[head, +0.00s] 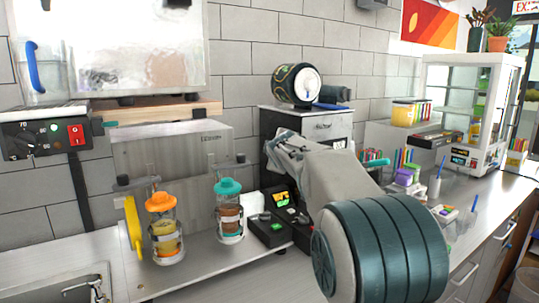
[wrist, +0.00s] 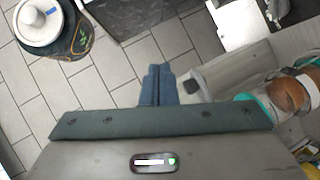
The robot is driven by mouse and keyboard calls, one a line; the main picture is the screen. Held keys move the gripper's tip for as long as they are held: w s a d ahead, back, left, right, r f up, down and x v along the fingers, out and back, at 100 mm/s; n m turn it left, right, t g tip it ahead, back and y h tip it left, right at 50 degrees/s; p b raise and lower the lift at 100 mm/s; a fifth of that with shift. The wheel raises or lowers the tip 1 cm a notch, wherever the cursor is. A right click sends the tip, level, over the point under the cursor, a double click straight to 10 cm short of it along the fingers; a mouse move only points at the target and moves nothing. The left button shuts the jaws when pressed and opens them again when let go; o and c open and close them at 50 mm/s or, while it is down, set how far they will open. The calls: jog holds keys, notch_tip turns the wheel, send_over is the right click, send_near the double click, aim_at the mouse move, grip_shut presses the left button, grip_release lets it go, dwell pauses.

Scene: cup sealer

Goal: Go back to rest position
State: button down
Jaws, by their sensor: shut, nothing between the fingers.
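My gripper shows in the wrist view with its two blue fingers (wrist: 158,84) together and nothing between them. In the head view my arm reaches over the counter, and its large dark banded link hides part of the counter. The fingertips cannot be made out clearly there. A machine with a lit screen (head: 283,199) stands on the counter just left of my arm; it is partly hidden. The gripper appears clear of the things around it.
An orange-lidded jar (head: 165,230) and a teal-lidded jar (head: 229,212) stand on the left counter; a teal-rimmed jar also shows in the wrist view (wrist: 292,93). A round dark container (head: 297,85) sits on a cabinet. A glass display case (head: 468,95) stands far right.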

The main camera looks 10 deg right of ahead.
jog(key=s+f+m+g, duration=0.3)
jog(key=s+f, duration=0.5)
jog(key=s, duration=0.7)
jog(key=s+f+m+g, duration=0.4)
jog(key=s+f+m, duration=0.2)
jog(key=s, duration=0.9)
jog(key=s+f+m+g+y, duration=0.1)
jog(key=s+f+m+g, duration=0.3)
jog(key=s+f, duration=0.6)
jog(key=s, duration=0.5)
jog(key=shift+s+d+f, duration=0.15)
jog(key=shift+f, duration=0.05)
